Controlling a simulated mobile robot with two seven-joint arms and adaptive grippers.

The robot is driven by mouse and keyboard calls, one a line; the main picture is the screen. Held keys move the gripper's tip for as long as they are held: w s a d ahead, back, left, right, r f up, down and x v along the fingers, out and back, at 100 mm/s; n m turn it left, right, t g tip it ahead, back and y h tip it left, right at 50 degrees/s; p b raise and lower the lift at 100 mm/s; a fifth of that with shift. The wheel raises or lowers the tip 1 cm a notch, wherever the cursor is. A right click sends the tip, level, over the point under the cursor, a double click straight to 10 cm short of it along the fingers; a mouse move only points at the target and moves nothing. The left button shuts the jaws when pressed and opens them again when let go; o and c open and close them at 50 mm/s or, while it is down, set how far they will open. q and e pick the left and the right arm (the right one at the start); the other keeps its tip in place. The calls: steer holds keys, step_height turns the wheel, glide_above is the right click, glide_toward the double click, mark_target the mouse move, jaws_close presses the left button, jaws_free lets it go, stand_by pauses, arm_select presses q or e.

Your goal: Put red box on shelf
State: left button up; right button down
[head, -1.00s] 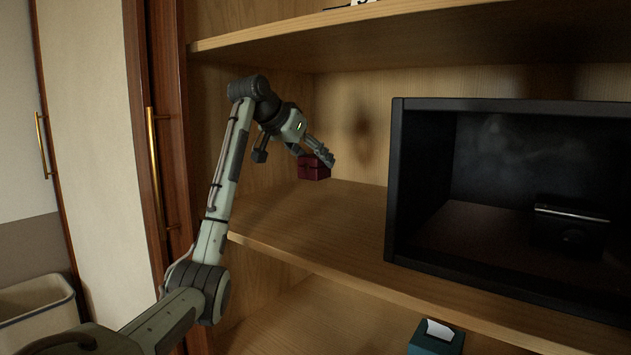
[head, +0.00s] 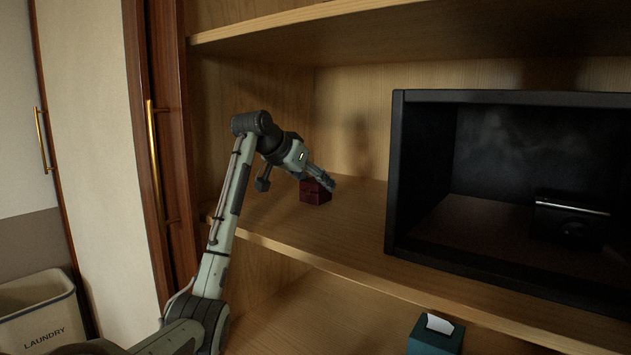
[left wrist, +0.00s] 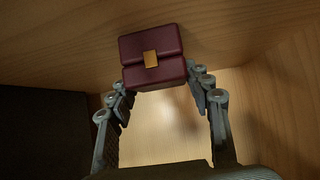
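The red box (head: 315,193) is dark red with a gold clasp, which shows in the left wrist view (left wrist: 151,47). My left gripper (head: 317,181) is shut on it, with one finger on each side of the box. The box is upright at the left part of the wooden shelf (head: 290,228), low over its surface. I cannot tell whether its underside touches the wood. The far side of the box is hidden. My right gripper is in neither view.
A black open-fronted cabinet (head: 397,175) stands on the shelf to the right. An upper shelf (head: 300,22) is above the arm. A teal tissue box (head: 434,340) is on the lower shelf. A laundry bin (head: 40,310) stands at the lower left. Bare shelf lies between box and cabinet.

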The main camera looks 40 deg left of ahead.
arm_select(q)
steer(key=o, duration=0.4)
steer(key=shift+r, duration=0.25)
steer(key=v, duration=1.2)
